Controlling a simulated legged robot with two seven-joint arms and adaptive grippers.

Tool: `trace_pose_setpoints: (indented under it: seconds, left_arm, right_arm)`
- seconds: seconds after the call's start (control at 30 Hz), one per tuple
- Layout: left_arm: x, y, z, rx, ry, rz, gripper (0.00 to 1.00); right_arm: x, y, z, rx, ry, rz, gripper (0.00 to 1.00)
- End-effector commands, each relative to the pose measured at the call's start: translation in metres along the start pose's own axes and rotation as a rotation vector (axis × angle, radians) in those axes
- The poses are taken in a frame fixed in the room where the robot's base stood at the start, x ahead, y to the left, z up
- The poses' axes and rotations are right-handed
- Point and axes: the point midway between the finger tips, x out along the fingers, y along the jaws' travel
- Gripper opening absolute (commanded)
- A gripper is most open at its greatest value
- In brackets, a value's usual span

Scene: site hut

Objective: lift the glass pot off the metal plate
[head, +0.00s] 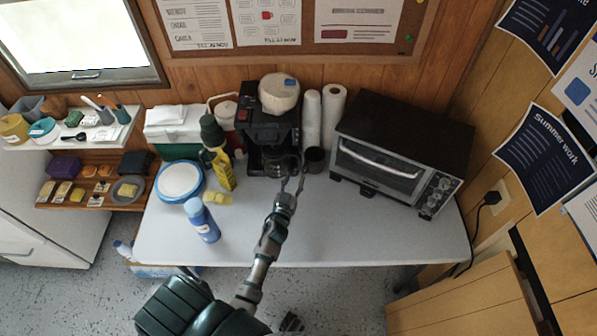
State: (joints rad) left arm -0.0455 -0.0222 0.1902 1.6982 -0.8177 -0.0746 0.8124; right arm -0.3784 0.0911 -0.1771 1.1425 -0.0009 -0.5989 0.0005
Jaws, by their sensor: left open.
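The glass pot (274,164) sits low inside the black coffee maker (258,128), at the back middle of the table. It looks dark, with its handle side towards my gripper. The metal plate under it is hidden by the pot and the machine's base. My left gripper (293,174) is open, its fingers spread at the pot's front right, close to the handle. I cannot tell whether the fingers touch the handle or stand around it.
A dark mug (315,160) stands just right of the gripper, before paper rolls (333,112). A toaster oven (402,150) fills the right. A yellow bottle (220,168), a blue spray can (203,220) and plates (179,182) stand left. The front table (340,235) is clear.

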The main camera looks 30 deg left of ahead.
Motion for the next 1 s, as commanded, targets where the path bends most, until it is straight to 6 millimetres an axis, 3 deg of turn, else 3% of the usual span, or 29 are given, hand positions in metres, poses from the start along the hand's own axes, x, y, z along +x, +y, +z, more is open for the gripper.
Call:
trace_pose_setpoints:
  seconds: [0.2,0.4,1.0]
  left_arm:
    - [-0.043,-0.004,0.002,-0.005,-0.003,-0.001,0.41]
    - [-0.062,-0.004,0.003,-0.004,-0.003,-0.001,0.41]
    - [-0.065,-0.004,0.005,-0.006,-0.007,0.000,0.41]
  right_arm:
    - [0.000,-0.001,0.001,0.000,-0.003,0.001,0.00]
    - [0.001,0.000,0.001,0.000,-0.003,-0.001,0.00]
    - [0.001,0.000,0.002,0.000,-0.004,-0.001,0.00]
